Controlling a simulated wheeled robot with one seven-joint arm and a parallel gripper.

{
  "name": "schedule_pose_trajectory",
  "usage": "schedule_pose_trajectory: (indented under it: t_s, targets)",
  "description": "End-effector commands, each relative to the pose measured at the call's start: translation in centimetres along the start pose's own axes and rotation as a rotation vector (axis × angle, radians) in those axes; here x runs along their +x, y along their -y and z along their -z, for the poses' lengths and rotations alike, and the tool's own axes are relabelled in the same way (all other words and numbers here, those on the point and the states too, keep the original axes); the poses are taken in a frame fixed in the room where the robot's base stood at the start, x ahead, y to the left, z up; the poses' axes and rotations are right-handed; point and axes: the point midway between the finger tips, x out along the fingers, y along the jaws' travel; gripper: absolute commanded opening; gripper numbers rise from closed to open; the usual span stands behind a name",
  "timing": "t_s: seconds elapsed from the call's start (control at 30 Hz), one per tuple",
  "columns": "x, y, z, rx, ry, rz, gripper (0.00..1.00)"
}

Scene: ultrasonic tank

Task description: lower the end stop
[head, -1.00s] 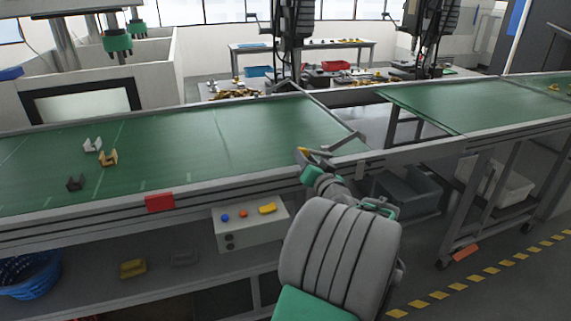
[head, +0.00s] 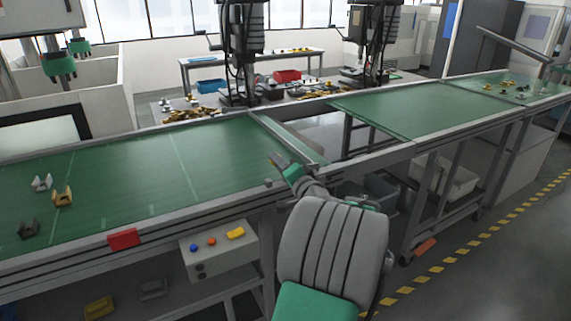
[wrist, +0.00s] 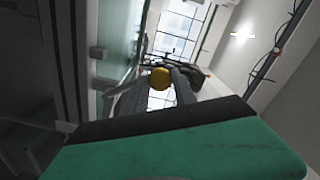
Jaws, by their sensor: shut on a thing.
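The end stop (head: 301,143) is a grey bar across the right end of the near green belt. It lies close along the belt's end edge; I cannot tell its exact height. My gripper (head: 281,163) is at the front part of that end, just left of the bar. The knob's link to the bar is hidden by my gripper and hand in the head view.
The near conveyor (head: 130,170) carries several small clips at the left. A red block (head: 123,238) and a button box (head: 215,250) are on its front side. A gap separates it from the far conveyor (head: 420,113). Grey bins stand below.

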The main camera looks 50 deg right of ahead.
Motion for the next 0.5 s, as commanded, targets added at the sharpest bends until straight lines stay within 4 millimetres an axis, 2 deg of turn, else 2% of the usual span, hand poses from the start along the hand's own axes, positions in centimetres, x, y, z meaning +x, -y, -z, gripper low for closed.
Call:
schedule_pose_trajectory:
  t_s: [0.3, 0.33, 0.5]
  targets:
    - [-0.02, 0.14, 0.19, 0.0, -0.003, 0.002, 0.0]
    - [-0.03, 0.14, 0.21, 0.0, -0.004, 0.002, 0.34]
    - [-0.04, 0.12, 0.18, -0.001, -0.003, 0.002, 0.47]
